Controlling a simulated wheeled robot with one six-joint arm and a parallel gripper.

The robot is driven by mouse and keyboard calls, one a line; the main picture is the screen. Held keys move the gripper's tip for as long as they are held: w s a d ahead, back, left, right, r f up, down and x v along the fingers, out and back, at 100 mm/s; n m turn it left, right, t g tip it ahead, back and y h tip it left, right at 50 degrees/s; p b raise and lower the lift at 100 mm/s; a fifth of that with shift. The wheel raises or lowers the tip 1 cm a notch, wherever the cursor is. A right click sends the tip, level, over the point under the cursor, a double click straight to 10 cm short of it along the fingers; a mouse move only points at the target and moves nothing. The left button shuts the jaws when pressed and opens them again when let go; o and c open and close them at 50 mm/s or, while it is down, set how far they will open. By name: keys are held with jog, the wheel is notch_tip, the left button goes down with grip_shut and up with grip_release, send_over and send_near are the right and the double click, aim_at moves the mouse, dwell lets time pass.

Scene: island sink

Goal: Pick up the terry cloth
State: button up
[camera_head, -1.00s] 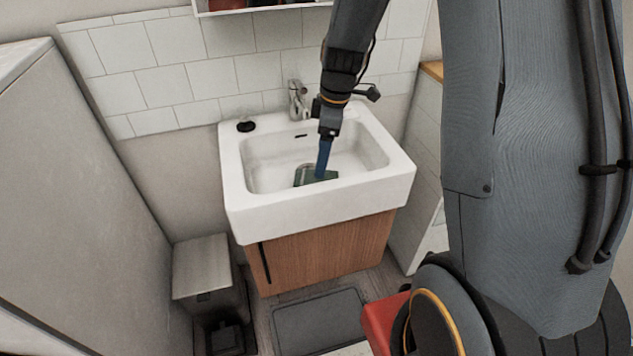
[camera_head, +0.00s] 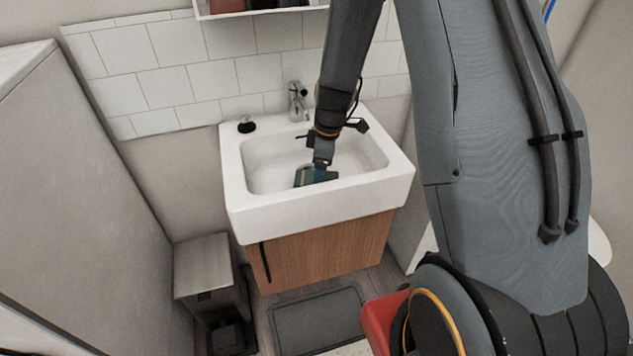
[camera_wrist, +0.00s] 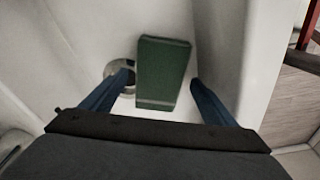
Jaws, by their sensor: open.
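The terry cloth (camera_wrist: 163,72) is a dark green folded block lying in the white sink basin. In the head view it shows as a small green patch (camera_head: 304,177) at the bottom of the basin, partly hidden by my gripper. My gripper (camera_head: 319,174) points down into the basin at the cloth. In the wrist view my gripper (camera_wrist: 160,84) is open, with one blue finger on each side of the cloth and a gap on both sides. I cannot tell whether the fingertips touch the basin floor.
The white sink (camera_head: 320,205) has raised walls around the basin. A round metal drain (camera_wrist: 118,70) lies beside the cloth. A faucet (camera_head: 298,98) and a small black object (camera_head: 246,126) stand on the back rim. A grey bin (camera_head: 205,268) stands on the floor at left.

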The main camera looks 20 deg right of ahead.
jog(key=shift+f, duration=0.15)
jog(key=c, duration=1.2)
jog(key=shift+r+b, duration=0.8)
jog(key=shift+r, duration=4.25)
